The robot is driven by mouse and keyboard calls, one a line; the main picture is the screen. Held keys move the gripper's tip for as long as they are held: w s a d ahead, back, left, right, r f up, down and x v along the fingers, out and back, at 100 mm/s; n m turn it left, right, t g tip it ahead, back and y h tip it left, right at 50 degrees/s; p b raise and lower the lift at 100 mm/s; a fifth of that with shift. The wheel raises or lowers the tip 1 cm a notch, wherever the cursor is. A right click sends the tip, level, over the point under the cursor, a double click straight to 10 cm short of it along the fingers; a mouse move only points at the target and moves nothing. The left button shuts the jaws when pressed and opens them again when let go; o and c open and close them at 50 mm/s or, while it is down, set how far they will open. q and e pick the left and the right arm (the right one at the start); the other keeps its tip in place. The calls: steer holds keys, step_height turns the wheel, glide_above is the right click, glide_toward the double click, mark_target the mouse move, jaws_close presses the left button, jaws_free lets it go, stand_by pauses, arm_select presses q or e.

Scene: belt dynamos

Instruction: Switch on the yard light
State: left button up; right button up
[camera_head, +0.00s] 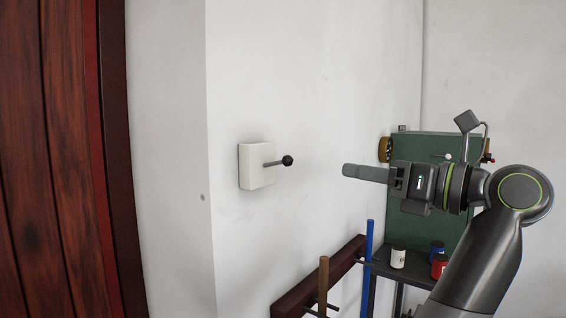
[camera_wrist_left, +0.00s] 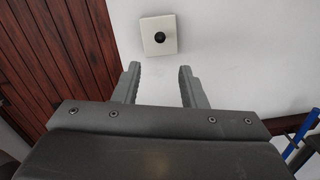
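The light switch is a cream wall box (camera_head: 256,165) with a grey lever ending in a black ball knob (camera_head: 287,160). The lever sticks straight out from the wall, roughly level. My left gripper (camera_head: 352,171) is to the right of the knob, apart from it, with its fingers pointing at the wall box. In the left wrist view the gripper (camera_wrist_left: 157,76) is open and empty, and the switch box (camera_wrist_left: 149,44) with its knob (camera_wrist_left: 160,38) lies ahead beyond the fingertips. My right gripper is not in view.
A wooden door (camera_head: 60,160) stands at the left. A dark red wall rail (camera_head: 318,280) with pegs and a blue rod (camera_head: 368,245) is below. A green panel (camera_head: 425,148) and small cans (camera_head: 398,257) are behind my arm. The space between gripper and knob is clear.

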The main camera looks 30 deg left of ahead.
arm_select(q)
steer(key=p, duration=0.6)
glide_toward(283, 160)
steer(key=a, duration=0.3)
steer(key=w+a, duration=0.1)
steer(key=a, duration=0.2)
steer(key=w+a, duration=0.1)
steer(key=a, duration=0.2)
steer(key=shift+a, duration=0.3)
steer(key=shift+w+a+f, duration=0.15)
steer(key=shift+a+f, duration=0.05)
steer(key=shift+a, duration=0.35)
